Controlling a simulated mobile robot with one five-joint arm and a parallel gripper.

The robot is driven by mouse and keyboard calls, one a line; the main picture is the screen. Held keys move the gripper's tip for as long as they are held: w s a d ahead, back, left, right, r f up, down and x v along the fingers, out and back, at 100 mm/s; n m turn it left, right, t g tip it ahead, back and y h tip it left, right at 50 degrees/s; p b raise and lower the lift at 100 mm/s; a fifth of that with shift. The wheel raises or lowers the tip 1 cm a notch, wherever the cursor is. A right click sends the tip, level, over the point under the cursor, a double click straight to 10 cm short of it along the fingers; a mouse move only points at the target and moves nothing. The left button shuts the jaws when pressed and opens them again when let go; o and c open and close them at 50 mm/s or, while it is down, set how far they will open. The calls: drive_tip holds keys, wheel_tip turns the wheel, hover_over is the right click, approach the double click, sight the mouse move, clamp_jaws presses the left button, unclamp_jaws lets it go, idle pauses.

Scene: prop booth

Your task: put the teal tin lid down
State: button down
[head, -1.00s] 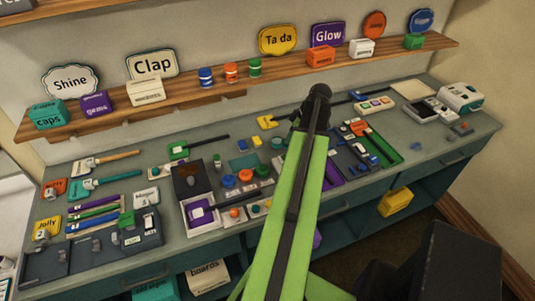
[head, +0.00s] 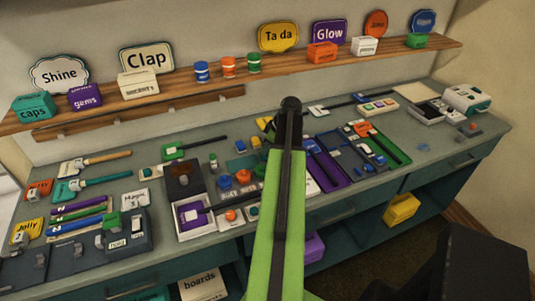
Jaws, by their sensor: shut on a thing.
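My green and black arm (head: 275,215) reaches up the middle of the head view over the counter, its black joint (head: 290,105) in front of the back of the worktop. My gripper cannot be made out; the arm hides it and whatever it holds. I cannot pick out the teal tin lid for certain. A flat teal square (head: 240,163) lies on the counter left of the arm. A small round teal piece (head: 253,210) is in the front row beside the arm, too small to identify.
The grey counter (head: 402,180) is crowded left of and behind the arm. A dark box (head: 184,180), a purple tray (head: 325,165) and a green tray (head: 385,150) stand on it. A wooden shelf (head: 290,84) with signs runs above. Free room shows at the right.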

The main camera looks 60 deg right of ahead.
drive_tip(key=shift+f+b, duration=0.45)
drive_tip(key=shift+b, duration=0.1)
drive_tip(key=c, duration=1.4)
unclamp_jaws()
drive_tip(key=shift+r, duration=0.15)
drive_tip(key=shift+r+p, duration=0.3)
drive_tip(key=shift+p, duration=0.15)
drive_tip(key=p+v, duration=1.1)
drive_tip(key=v, duration=0.1)
drive_tip(key=shift+r, duration=0.15)
